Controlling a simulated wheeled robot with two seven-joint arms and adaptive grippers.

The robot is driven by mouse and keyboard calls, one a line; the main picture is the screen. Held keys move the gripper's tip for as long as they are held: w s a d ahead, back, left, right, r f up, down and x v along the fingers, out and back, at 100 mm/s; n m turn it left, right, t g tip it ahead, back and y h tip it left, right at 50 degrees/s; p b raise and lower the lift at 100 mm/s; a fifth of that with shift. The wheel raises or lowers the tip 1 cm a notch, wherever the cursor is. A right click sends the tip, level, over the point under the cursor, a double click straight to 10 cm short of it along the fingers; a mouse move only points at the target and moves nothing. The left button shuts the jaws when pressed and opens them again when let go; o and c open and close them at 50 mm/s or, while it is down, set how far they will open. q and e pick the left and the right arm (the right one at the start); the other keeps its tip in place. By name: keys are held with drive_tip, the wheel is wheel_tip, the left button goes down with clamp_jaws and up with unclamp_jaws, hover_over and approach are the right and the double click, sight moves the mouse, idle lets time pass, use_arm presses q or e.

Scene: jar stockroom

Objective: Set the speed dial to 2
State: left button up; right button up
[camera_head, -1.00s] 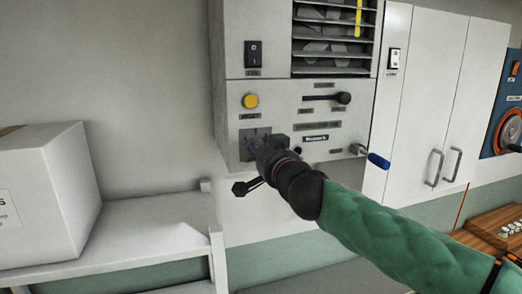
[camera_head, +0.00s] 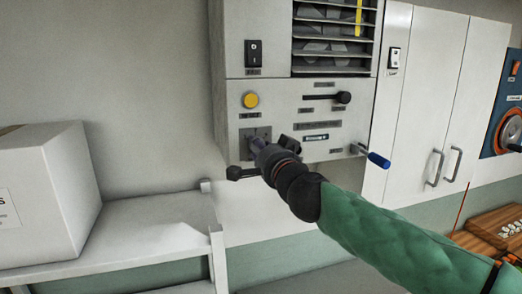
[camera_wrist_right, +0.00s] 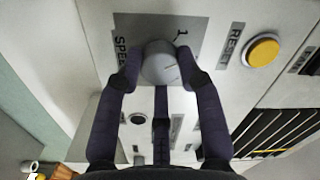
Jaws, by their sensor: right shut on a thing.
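The speed dial (camera_wrist_right: 160,62) is a round grey knob on a grey plate (camera_head: 264,131) at the lower left of the machine's front panel. In the right wrist view, part of the word SPEED and a numeral 1 show beside it. My right gripper (camera_head: 256,143) reaches the dial from the front; in the right wrist view its fingers (camera_wrist_right: 160,75) are shut on the knob. The gripper hides most of the dial in the head view. The other numerals are hidden and I cannot tell the dial's setting. My left gripper is not in view.
A yellow reset button (camera_wrist_right: 262,52) is close to the dial. A black-knobbed lever (camera_head: 343,98), a black switch (camera_head: 253,53) and a blue-handled crank (camera_head: 378,160) are on the machine. A white shelf (camera_head: 150,225) with a box (camera_head: 45,190) stands at left.

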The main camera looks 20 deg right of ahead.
drive_tip(key=m+b, duration=0.1)
drive_tip(key=m, duration=0.4)
drive_tip(key=shift+a+f+m, duration=0.1)
drive_tip(key=shift+f+m, duration=0.05)
drive_tip(key=shift+m, duration=0.25)
idle(0.4)
drive_tip(key=o, duration=1.1)
drive_tip(key=shift+o, duration=0.2)
drive_tip(key=s, duration=1.2)
drive_tip(key=shift+d+f, duration=0.2)
drive_tip(key=shift+d, duration=0.25)
drive_tip(key=shift+w, duration=0.1)
